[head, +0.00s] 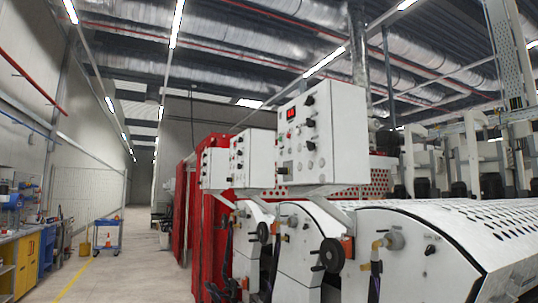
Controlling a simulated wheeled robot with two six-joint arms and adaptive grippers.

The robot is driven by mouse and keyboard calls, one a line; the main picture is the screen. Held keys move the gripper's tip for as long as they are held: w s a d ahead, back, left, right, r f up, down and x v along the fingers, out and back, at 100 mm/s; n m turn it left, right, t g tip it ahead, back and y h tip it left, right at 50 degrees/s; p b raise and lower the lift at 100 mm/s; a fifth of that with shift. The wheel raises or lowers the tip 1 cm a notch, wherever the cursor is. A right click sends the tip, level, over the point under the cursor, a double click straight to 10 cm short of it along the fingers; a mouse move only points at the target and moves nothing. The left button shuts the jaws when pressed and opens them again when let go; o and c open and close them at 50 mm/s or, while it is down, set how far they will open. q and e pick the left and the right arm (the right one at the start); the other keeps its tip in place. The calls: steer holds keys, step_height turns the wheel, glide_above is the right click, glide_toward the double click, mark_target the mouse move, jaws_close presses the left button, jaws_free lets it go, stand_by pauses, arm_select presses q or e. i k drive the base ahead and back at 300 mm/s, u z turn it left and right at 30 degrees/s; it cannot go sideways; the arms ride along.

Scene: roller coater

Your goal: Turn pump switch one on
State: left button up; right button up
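The nearest white control box (345,125) stands on an arm above the white roller machine, right of centre. Its front face carries a red display (291,113), black rotary knobs, including one upper knob (309,100) and one below it (310,123), and pale buttons. Two similar boxes stand behind it, a middle one (258,155) and a far one (215,166), also with dark knobs. Labels are too small to read, so I cannot tell which knob is pump switch one or how it is set. Neither of my grippers shows.
The white machine with its perforated cover (480,228) fills the lower right. A workbench (25,255) and a blue trolley (107,236) stand at left. The aisle floor (130,270) between is clear.

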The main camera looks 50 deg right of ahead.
mark_target(311, 146)
steer(key=z, duration=0.25)
steer(key=i, duration=1.15)
steer(key=z, duration=1.4)
steer(key=i, duration=0.8)
steer(key=z, duration=1.2)
steer(key=i, duration=0.25)
steer(key=z, duration=0.15)
